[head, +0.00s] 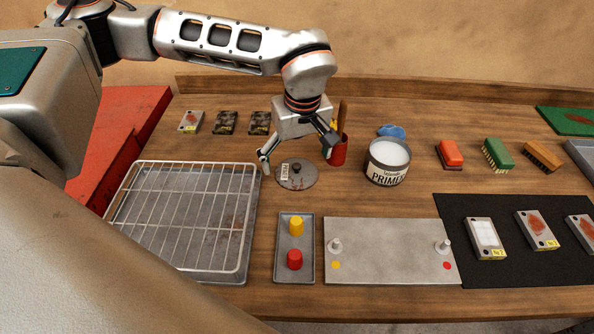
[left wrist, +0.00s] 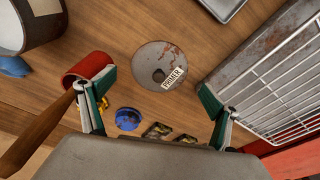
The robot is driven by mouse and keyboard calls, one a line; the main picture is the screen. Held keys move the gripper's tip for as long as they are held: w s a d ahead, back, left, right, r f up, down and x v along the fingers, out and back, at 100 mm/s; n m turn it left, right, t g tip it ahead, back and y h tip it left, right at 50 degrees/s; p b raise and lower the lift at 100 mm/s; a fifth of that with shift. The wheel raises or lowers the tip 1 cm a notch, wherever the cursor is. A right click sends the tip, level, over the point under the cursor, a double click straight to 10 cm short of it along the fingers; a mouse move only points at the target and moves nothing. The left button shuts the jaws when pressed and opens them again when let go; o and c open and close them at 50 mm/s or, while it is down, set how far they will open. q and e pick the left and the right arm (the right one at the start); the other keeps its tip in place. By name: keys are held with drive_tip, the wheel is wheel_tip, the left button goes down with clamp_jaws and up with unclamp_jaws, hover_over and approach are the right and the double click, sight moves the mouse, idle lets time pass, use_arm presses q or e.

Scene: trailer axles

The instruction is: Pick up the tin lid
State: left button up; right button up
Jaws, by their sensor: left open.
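The tin lid (head: 297,174) is a round, grey, stained disc with a small dark knob and a white printed label. It lies flat on the wooden bench. It also shows in the left wrist view (left wrist: 150,55), below and between my fingers. My left gripper (head: 296,156) is open and empty, just behind and above the lid, with its fingers spread to either side. It shows in the left wrist view too (left wrist: 155,82). I see no contact with the lid. My right gripper is not in view.
A red cup (head: 339,150) with a wooden-handled brush stands close to one finger. The primer tin (head: 387,162) is right of the lid. A wire rack on a tray (head: 250,215) lies left, and a small tray (head: 280,274) with yellow and red caps is in front.

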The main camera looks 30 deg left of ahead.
sight(297, 170)
use_arm(q)
drive_tip(key=shift+w+a+f, duration=0.1)
drive_tip(key=shift+w+f, duration=0.1)
drive_tip(key=shift+f, duration=1.2)
drive_tip(key=shift+s, duration=0.15)
clamp_jaws()
